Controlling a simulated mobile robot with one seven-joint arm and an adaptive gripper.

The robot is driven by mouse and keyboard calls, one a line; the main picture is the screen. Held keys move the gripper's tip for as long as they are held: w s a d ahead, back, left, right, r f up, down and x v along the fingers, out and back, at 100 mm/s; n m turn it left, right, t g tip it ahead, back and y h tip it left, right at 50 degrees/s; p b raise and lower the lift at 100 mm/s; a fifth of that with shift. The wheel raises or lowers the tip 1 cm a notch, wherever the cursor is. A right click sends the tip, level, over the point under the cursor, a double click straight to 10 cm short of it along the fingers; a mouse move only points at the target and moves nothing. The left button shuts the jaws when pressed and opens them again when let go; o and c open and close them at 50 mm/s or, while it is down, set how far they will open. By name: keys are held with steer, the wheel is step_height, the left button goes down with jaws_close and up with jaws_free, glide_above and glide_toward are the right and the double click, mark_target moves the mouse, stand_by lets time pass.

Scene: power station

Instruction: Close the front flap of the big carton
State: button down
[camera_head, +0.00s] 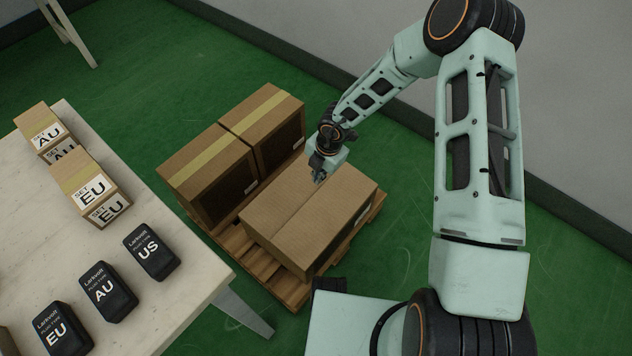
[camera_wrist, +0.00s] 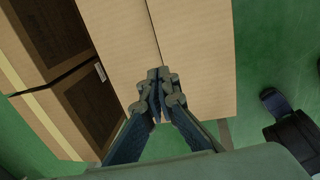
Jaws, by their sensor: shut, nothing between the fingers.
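The big carton (camera_head: 338,242) is brown and stands on a wooden pallet in the head view. Its top looks covered by two flaps, a left one (camera_head: 277,203) and a right one (camera_head: 322,217), lying about flat with a thin seam between them. The flaps also show in the wrist view, left (camera_wrist: 118,40) and right (camera_wrist: 198,50) of the seam. My gripper (camera_head: 318,178) is shut and empty, pointing down over the far part of the carton top near the seam. In the wrist view, my gripper (camera_wrist: 159,76) is at the seam; I cannot tell whether it touches the cardboard.
Two taped cartons (camera_head: 207,172) (camera_head: 265,128) stand beside it on the pallet (camera_head: 262,272). A pale table (camera_head: 170,235) at the left holds small EU and AU boxes and black plug cases.

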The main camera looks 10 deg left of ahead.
steer(key=p, duration=0.2)
steer(key=r+p, duration=0.1)
steer(key=p, duration=0.1)
steer(key=r+h+p, duration=0.1)
steer(key=p, duration=0.2)
steer(key=shift+s+a+g, duration=0.3)
steer(key=shift+a, duration=0.05)
steer(key=shift+f, duration=0.1)
steer(key=b, duration=0.4)
glide_toward(313, 201)
steer(key=f, duration=0.7)
steer(key=shift+w+a, duration=0.2)
steer(key=shift+a, duration=0.15)
steer(key=shift+r, duration=0.1)
